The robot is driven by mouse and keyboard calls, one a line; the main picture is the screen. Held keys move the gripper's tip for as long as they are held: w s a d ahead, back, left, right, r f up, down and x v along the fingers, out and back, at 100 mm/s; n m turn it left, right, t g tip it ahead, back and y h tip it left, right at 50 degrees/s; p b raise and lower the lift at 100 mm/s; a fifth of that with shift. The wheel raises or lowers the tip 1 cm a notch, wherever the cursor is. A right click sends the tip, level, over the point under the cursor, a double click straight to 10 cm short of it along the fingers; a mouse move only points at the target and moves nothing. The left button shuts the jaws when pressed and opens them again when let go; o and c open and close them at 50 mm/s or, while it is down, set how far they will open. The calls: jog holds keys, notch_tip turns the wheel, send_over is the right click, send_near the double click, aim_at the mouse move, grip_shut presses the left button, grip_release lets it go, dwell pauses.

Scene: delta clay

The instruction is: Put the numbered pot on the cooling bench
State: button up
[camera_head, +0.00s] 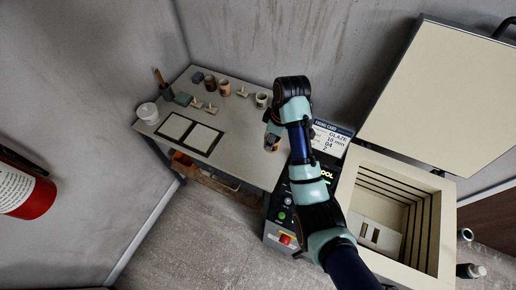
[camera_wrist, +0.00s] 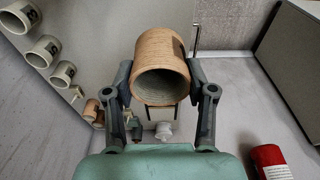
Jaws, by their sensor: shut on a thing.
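My gripper (camera_wrist: 160,85) is shut on a tan, ribbed pot (camera_wrist: 150,48), with one finger on each side. The pot's open mouth faces the wrist camera and looks empty. A dark mark shows on its side, but I cannot read it. In the head view my gripper (camera_head: 272,134) is over the right end of the grey bench (camera_head: 232,150), and the held pot is mostly hidden by it. I cannot tell whether the pot touches the bench top.
Brown pots (camera_head: 224,88), a pale pot (camera_head: 261,99) and small stilts stand along the bench's back. A dark tray with two pale tiles (camera_head: 174,126) and a white tub (camera_head: 147,112) are left. The open kiln (camera_head: 350,205), firing card (camera_head: 332,138) and control box (camera_head: 285,222) are right.

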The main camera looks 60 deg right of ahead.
notch_tip(320, 180, down, 19)
jog(key=b, duration=0.5)
jog(key=shift+r, duration=0.15)
jog(key=o, duration=1.2)
jog(key=shift+f, duration=0.2)
notch_tip(320, 180, up, 12)
jog(key=s+p, duration=0.1)
jog(key=p, duration=0.2)
jog(key=shift+s+r, duration=0.15)
jog(key=shift+s, duration=0.25)
